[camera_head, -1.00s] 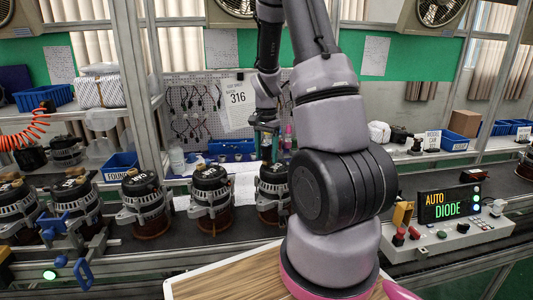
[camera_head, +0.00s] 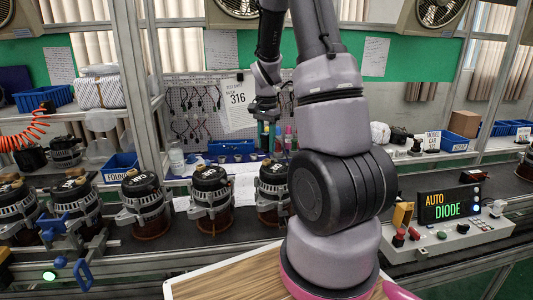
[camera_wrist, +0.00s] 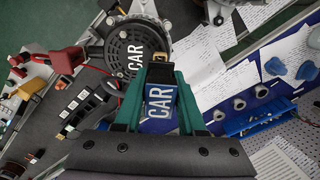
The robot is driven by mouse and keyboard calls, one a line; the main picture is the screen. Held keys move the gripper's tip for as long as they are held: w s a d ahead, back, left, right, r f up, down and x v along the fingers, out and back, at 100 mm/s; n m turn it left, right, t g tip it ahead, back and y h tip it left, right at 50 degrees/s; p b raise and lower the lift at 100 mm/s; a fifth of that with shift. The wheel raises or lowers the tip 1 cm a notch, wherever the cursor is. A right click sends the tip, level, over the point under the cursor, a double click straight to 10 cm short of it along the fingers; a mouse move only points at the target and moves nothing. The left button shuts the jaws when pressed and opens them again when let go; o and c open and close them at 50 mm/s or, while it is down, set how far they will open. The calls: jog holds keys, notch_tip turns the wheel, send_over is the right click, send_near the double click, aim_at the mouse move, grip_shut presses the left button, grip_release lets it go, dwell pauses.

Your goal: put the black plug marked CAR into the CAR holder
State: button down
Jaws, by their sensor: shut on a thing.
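My gripper (camera_wrist: 159,98) has green fingers and is shut on the black plug (camera_wrist: 158,75), which carries a blue label reading CAR in the wrist view. A small brass-coloured part shows at the plug's far end. Beyond it is a round alternator (camera_wrist: 112,45) whose black cap is also marked CAR; the plug's tip overlaps its edge in this view, and I cannot tell the gap. In the head view my gripper (camera_head: 267,132) is small, above and behind the row of alternators, and the plug is too small to make out. I cannot pick out the CAR holder for certain.
Several alternators (camera_head: 210,190) stand along the dark conveyor. A blue bin (camera_head: 231,147) and papers lie behind them. A control box with an AUTO DIODE display (camera_head: 449,205) stands at front right.

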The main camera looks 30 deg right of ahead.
aim_at(267, 133)
jog(key=shift+r, duration=4.75)
